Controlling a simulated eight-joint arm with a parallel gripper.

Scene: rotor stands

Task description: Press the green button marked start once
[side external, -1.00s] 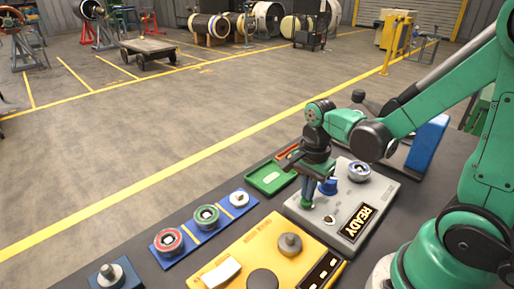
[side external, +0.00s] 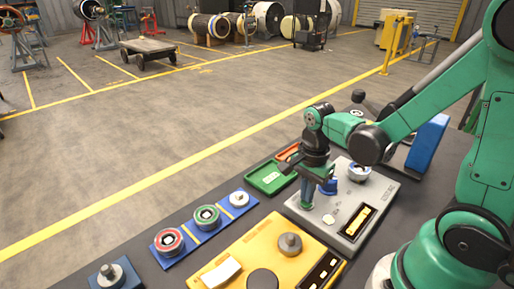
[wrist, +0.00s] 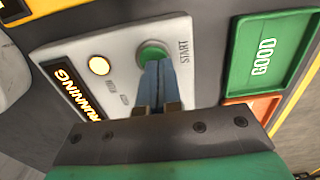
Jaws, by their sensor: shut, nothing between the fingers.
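The green round button (wrist: 152,52) marked START sits on a light grey control panel (wrist: 185,85). My gripper (wrist: 156,68) is shut and empty, its narrow bluish fingertips right at the button's edge in the wrist view. I cannot tell whether they touch it. In the side view my gripper (side external: 306,203) points down over the left part of the grey panel (side external: 385,190), where I cannot make out the button clearly. The panel's display (wrist: 76,92) reads RUNNING in the wrist view, and a round lamp (wrist: 99,66) beside it glows pale yellow.
A green tray (wrist: 262,45) marked GOOD lies beside the panel, with an orange-red tray (wrist: 262,106) near it. A yellow panel (side external: 235,248) with a knob and a blue strip (side external: 188,229) with round parts lie left of the grey panel. Open floor lies beyond the table.

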